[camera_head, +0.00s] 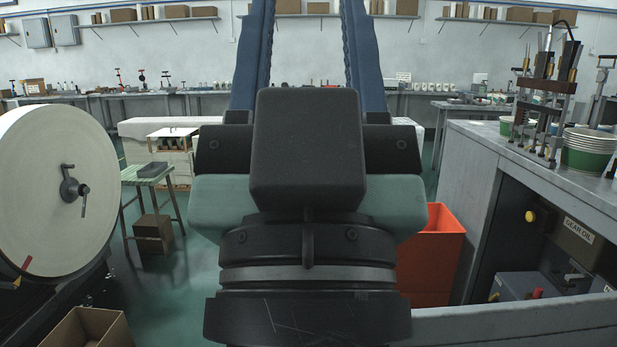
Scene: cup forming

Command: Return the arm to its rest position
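My gripper (306,30) fills the centre of the head view, seen from behind and pointing up and away. Its black body and grey-green wrist housing are close to the camera. Two blue fingers with ridged inner edges stand wide apart, and their tips run out of the top of the frame. The back wall and a shelf show between them, and I see nothing held in the visible gap. The gripper touches nothing that I can see.
A metal workbench (540,168) on the right carries a press fixture (548,95) and stacked green-and-white cups (588,152). An orange bin (432,250) stands beside it. A large white roll (50,190), a cardboard box (88,328) and a small green table (146,175) are on the left.

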